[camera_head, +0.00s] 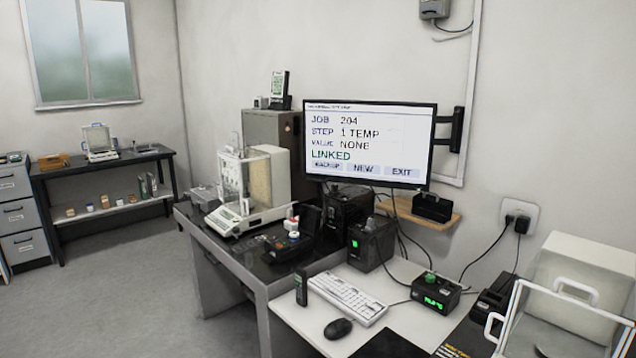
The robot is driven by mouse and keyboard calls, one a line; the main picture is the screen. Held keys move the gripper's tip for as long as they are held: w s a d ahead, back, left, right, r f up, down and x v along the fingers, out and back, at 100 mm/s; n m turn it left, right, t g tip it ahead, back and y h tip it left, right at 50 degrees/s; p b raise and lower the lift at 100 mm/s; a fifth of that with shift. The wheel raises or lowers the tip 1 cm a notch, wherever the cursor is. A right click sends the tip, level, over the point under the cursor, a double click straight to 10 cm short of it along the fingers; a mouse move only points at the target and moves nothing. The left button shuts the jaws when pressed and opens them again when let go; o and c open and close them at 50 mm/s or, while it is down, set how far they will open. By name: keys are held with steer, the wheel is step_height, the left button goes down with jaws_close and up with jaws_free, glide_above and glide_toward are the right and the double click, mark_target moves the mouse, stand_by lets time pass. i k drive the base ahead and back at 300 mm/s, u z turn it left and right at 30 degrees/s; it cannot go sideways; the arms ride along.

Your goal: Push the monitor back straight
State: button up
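The monitor (368,145) is a wide, dark-framed screen on a black wall arm (449,130) at its right side. Its lit screen reads JOB 204, STEP 1 TEMP, VALUE NONE, LINKED, with buttons along the bottom. It stands out from the wall above the dark table, and its face appears turned toward the left of the room. Its top edge slopes slightly in this view; I cannot tell how far it is turned from straight. My gripper is not in view.
Below the monitor, black boxes (371,241) and a balance (246,190) stand on the dark table (225,243). A white desk bears a keyboard (347,297), a mouse (338,328) and a green-display device (436,292). A wooden shelf (440,222) sits below right. Open floor lies left.

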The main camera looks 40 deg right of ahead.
mark_target(382, 144)
steer(key=z, duration=0.05)
steer(key=i, duration=0.9)
steer(key=u, duration=0.05)
